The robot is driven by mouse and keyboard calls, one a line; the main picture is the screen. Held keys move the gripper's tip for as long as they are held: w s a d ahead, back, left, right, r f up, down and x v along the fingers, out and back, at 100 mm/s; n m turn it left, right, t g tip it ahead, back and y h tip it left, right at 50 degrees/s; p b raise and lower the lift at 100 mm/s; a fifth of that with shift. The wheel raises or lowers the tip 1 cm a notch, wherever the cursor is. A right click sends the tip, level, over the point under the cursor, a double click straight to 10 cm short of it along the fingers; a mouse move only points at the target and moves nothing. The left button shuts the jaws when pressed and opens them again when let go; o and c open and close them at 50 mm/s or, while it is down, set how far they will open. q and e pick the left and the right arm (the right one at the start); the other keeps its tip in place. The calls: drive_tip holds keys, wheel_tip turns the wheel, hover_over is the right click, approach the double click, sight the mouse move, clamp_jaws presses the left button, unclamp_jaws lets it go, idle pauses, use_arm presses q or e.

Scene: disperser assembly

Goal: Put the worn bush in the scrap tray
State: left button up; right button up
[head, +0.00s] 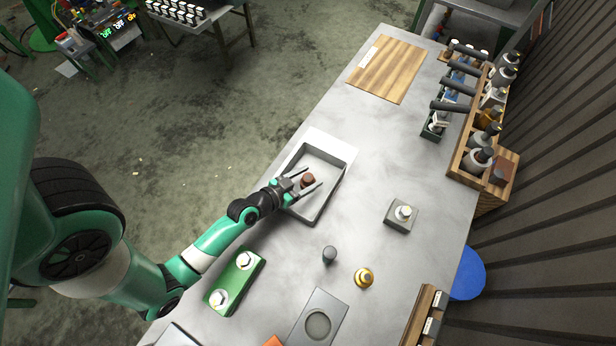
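The worn bush (308,180), a small reddish-brown cylinder, is in the grey scrap tray (338,190), towards its middle. My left gripper (312,178) reaches over the tray's left wall. Its two fingers are spread, one on each side of the bush, with a gap visible around it. The bush looks to be resting on the tray floor, though its underside is partly hidden by the fingers. My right gripper is not in view.
Nearby on the grey bench are a green block with two bolts (235,281), a dark cylinder (329,254), a brass part (364,278) and a grey block (401,215). A wooden board (387,69) lies at the back; bottle racks (478,130) line the right edge.

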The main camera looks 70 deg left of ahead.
use_arm(q)
drive_tip(key=shift+r, duration=0.15)
drive_tip(key=shift+s+r, duration=0.1)
drive_tip(key=shift+s, duration=0.15)
drive_tip(key=b+v, duration=0.2)
drive_tip(key=v, duration=0.8)
drive_tip(key=shift+s+d, duration=0.1)
drive_tip(key=shift+s, duration=0.15)
drive_tip(key=shift+s+d+r+b, duration=0.3)
drive_tip(key=shift+s, duration=0.05)
